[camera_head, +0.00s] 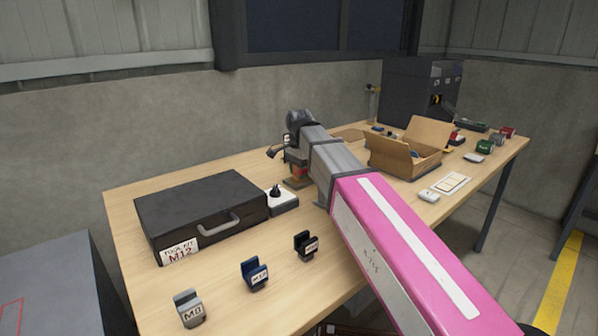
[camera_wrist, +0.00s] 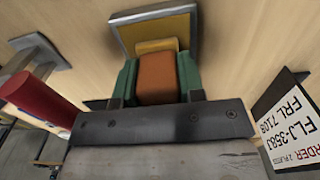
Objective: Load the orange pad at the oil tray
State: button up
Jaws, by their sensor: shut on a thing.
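My gripper (camera_wrist: 158,82) is shut on the orange pad (camera_wrist: 158,78), which sits between its two green fingers in the wrist view. Just beyond the pad lies a square tray with a grey rim (camera_wrist: 194,32) and a yellow inside, which looks like the oil tray. A yellow-orange piece (camera_wrist: 156,46) shows between the pad and the tray. I cannot tell whether the pad touches the tray. In the head view my gripper (camera_head: 296,170) is low over the middle of the table, and my arm hides much of that area.
A red cylinder (camera_wrist: 38,98) stands left of my gripper in the wrist view, and a printed order card (camera_wrist: 290,118) lies right. In the head view a black toolkit case (camera_head: 200,210) is left, an open cardboard box (camera_head: 405,155) right. Labelled holders (camera_head: 254,275) line the front.

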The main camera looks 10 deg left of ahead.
dwell(0.3)
jog(key=shift+r, duration=3.5)
